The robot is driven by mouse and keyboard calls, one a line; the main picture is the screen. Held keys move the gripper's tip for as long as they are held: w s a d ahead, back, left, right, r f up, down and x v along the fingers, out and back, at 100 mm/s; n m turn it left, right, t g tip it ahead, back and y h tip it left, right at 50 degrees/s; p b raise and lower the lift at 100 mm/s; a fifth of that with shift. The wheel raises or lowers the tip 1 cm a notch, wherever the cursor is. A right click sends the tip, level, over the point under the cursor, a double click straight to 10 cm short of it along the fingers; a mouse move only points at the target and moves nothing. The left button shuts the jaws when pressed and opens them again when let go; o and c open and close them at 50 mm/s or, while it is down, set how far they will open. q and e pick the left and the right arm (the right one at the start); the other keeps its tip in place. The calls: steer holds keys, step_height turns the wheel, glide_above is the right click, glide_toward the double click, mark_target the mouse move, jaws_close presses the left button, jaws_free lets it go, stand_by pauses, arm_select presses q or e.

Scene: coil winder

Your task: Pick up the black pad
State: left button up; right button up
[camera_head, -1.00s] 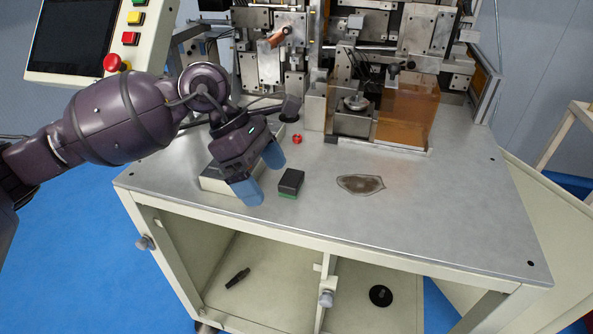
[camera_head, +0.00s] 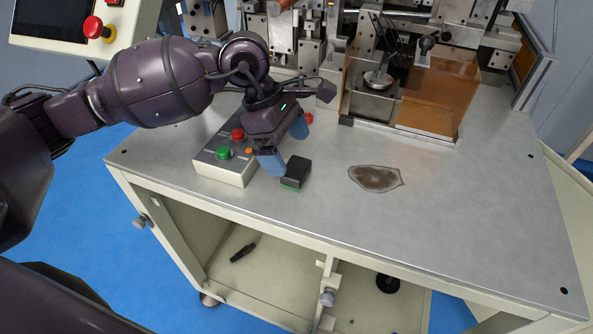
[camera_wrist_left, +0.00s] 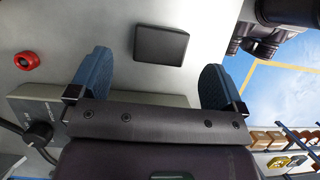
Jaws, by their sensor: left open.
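The black pad (camera_head: 297,171) is a small dark block with a green lower edge, lying on the grey metal table top. In the left wrist view the black pad (camera_wrist_left: 161,45) lies just beyond the fingertips, between their lines. My left gripper (camera_head: 285,146) has blue fingers, is open and empty, and hangs just behind and left of the pad in the head view. It also shows in the left wrist view (camera_wrist_left: 155,70) with its fingers wide apart. My right gripper is not in view.
A control box (camera_head: 222,170) with red and green buttons sits beside and partly under my left gripper. A red part (camera_wrist_left: 27,60) lies nearby. A brown stain-like patch (camera_head: 376,178) is right of the pad. The machine's amber guard (camera_head: 440,95) stands behind. The table's right side is clear.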

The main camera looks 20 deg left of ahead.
mark_target(296, 167)
arm_select(q)
steer(key=shift+x, duration=2.6)
steer(key=shift+a, duration=0.1)
steer(key=shift+c, duration=0.4)
steer(key=c, duration=0.9)
steer(key=shift+c, duration=0.2)
steer(key=shift+r, duration=0.1)
step_height(296, 167, up, 20)
steer(key=p, duration=0.1)
